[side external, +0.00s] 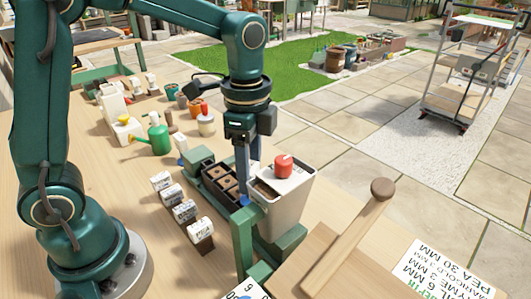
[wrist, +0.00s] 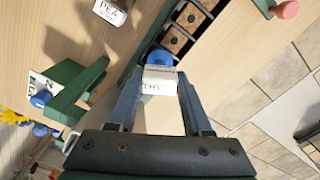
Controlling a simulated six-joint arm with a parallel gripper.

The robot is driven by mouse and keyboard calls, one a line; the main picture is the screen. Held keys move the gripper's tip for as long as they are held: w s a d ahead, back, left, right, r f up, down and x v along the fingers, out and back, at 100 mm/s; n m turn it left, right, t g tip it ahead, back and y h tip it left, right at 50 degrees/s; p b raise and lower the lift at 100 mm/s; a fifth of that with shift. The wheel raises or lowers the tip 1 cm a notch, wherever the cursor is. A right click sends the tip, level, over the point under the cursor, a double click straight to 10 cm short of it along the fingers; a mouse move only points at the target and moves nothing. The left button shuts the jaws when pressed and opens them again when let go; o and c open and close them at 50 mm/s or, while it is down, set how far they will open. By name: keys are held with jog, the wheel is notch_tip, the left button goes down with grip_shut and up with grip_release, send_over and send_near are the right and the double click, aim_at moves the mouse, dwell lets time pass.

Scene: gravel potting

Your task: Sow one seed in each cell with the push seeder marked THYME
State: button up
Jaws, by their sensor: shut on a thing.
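My gripper (wrist: 160,95) is shut on a pale push seeder (wrist: 158,80) whose label reads "THY", the rest cut off. Its blue end (wrist: 158,58) points away from the wrist, towards the cell tray (wrist: 131,57). In the side view my gripper (side external: 243,185) points down at the tray's near right end, and the blue end (side external: 244,200) shows below the fingers. The tray holds brown soil cells (wrist: 172,39) with dark spots in their middles. I cannot tell whether the seeder touches a cell, nor whether any seed lies there.
A grey bin (side external: 290,198) with a red-topped thing (side external: 283,166) stands close right of my gripper. Several labelled seeders (side external: 185,211) stand left of the tray; one reads PEA (wrist: 110,12). A depth sign (side external: 440,272) and a wooden-knobbed bar (side external: 350,235) are at front right.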

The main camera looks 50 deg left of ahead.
jog(key=shift+r, duration=1.45)
jog(key=shift+a+f, duration=0.3)
jog(key=shift+a, duration=0.35)
jog(key=shift+a+f, duration=0.25)
jog(key=shift+a, duration=0.35)
jog(key=shift+a+f, duration=0.3)
jog(key=shift+a, duration=0.35)
jog(key=shift+f, duration=0.65)
jog(key=shift+r, duration=1.5)
